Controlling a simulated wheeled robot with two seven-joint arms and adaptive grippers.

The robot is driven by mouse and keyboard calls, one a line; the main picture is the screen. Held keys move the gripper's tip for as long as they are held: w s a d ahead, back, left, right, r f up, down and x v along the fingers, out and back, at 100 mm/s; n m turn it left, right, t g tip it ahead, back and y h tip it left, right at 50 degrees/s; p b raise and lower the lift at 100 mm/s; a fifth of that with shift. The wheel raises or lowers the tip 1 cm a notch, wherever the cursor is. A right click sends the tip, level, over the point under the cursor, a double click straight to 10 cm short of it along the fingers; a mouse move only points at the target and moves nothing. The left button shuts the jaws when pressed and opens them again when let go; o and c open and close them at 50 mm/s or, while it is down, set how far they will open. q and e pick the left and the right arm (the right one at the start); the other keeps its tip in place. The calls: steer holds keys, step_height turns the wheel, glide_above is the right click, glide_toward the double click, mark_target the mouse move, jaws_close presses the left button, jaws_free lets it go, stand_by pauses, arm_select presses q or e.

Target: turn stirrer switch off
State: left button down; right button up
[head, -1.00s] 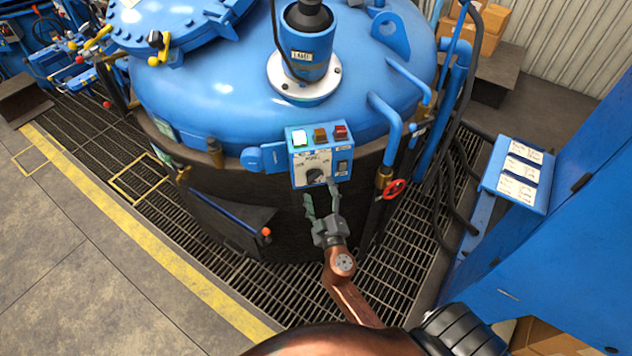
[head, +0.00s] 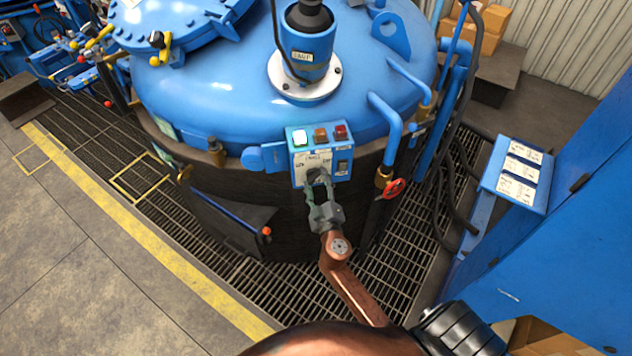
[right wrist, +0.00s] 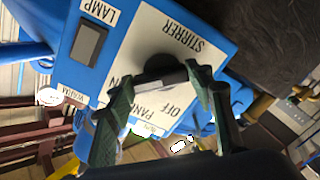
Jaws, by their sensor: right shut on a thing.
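The blue control box (head: 299,181) is mounted on the front of the large blue furnace vessel (head: 220,100). Its white panel is labelled STIRRER in the right wrist view (right wrist: 195,55), with OFF and a partly hidden ON beside a dark rotary knob (right wrist: 158,68). My right gripper (head: 318,178) is at the knob, its two green fingers on either side of it. It also shows in the right wrist view (right wrist: 160,92), shut on the knob. The fingers hide part of the knob and lettering. My left gripper is not in view.
A lamp rocker switch (right wrist: 88,42) sits beside the knob. A red handwheel (head: 395,189) and blue pipes are close on the right. Floor grating (head: 290,290) lies below.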

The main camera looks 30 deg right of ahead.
steer(key=shift+a, duration=0.1)
steer(key=c, duration=0.5)
steer(key=n, duration=0.4)
steer(key=shift+r, duration=0.1)
steer(key=n+p, duration=0.1)
steer(key=n, duration=0.3)
steer(key=n+p, duration=0.2)
steer(key=n, duration=0.3)
steer(key=shift+w+a+n, duration=0.1)
steer(key=shift+n, duration=0.3)
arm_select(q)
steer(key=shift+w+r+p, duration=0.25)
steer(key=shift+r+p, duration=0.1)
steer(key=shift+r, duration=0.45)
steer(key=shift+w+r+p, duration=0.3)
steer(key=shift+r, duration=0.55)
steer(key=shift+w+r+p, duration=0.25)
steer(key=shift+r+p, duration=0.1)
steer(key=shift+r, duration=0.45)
arm_select(e)
steer(key=shift+n, duration=2)
